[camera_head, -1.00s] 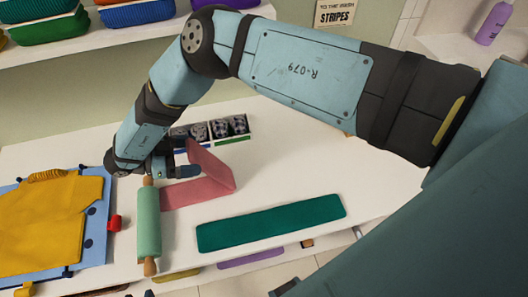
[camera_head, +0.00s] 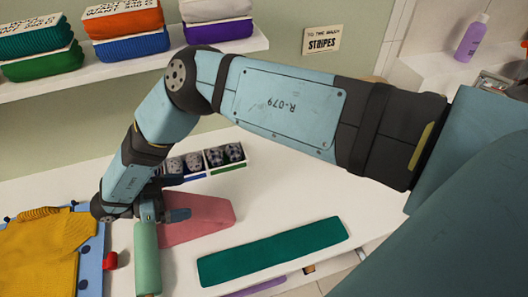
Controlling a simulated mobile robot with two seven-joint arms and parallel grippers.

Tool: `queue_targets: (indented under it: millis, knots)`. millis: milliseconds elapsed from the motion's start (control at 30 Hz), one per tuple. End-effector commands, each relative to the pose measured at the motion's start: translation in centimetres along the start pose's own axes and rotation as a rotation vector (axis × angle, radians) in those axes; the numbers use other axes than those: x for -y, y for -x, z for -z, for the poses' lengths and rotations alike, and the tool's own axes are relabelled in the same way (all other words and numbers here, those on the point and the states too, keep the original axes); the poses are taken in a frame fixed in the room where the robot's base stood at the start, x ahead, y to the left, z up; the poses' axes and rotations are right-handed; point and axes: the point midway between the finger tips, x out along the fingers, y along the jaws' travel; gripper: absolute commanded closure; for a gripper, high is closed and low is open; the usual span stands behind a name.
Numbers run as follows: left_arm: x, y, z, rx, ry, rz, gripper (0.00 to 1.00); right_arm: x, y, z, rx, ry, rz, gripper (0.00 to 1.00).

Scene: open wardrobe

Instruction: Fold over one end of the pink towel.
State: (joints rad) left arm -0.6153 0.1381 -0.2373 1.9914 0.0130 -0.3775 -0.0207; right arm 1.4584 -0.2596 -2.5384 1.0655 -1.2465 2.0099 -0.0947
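The pink towel (camera_head: 208,216) lies on the white table, right of the green rolling pin. One end is turned up and leans over the rest. I cannot tell whether that flap lies fully flat. My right gripper (camera_head: 175,198) is at the towel's left side, its dark fingers apart, with nothing clearly held between them. It hides part of the towel's left end. My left gripper is not in view.
A dark green folded cloth (camera_head: 272,251) lies to the right. A box of patterned rolls (camera_head: 225,155) is behind. A yellow garment (camera_head: 45,250) on a blue board is left.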

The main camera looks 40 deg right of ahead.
Motion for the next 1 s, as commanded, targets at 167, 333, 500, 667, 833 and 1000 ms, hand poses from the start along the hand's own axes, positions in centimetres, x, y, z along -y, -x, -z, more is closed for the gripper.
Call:
queue_targets:
  millis: [167,333,500,667,833,1000]
  knots:
    - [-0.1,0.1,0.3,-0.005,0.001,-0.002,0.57,0.0,0.0,0.0,0.000,0.000,0.000,0.00]
    - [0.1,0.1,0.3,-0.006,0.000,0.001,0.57,0.0,0.0,0.0,0.000,0.000,0.000,0.00]
    - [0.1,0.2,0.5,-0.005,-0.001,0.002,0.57,0.0,0.1,0.3,0.000,-0.001,0.000,0.00]
    - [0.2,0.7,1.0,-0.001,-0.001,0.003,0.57,0.1,0.5,1.7,0.000,-0.001,0.000,0.00]
    - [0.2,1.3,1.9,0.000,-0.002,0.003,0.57,0.1,0.9,3.4,0.000,-0.001,0.001,0.00]
    - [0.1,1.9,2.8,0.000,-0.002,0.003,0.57,0.1,1.4,5.0,0.000,-0.001,0.001,0.00]
